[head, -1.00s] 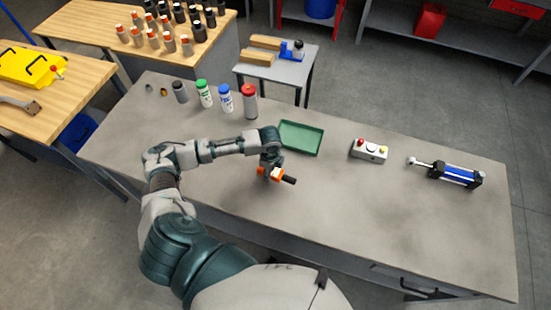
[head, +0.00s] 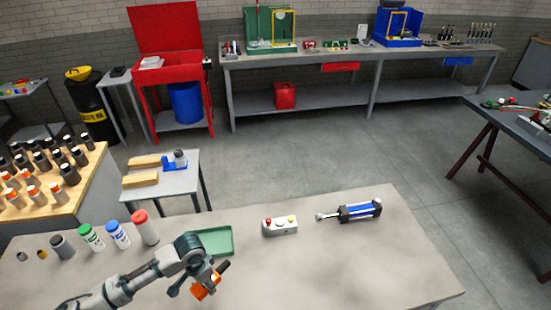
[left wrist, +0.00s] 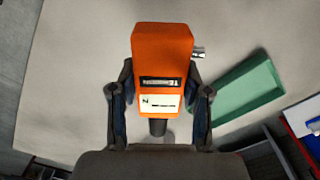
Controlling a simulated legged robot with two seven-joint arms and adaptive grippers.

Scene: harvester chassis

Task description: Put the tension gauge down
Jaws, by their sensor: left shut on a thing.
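The tension gauge is an orange block with a black handle. In the left wrist view the tension gauge (left wrist: 162,62) fills the middle, with a dark label, a pale label marked N and a small metal stub on its right side. My left gripper (left wrist: 160,105) has one finger on each side of it and is shut on it. In the head view the gauge (head: 205,287) hangs at my left gripper (head: 208,277), in front of the green tray. I cannot tell whether it touches the table (head: 330,265). My right gripper is not in view.
The green tray (head: 222,241) lies empty just behind the gauge. Several bottles, including a red-capped one (head: 146,230), stand to the left. A button box (head: 281,226) and a blue cylinder (head: 361,211) lie to the right. The table front right of the gauge is clear.

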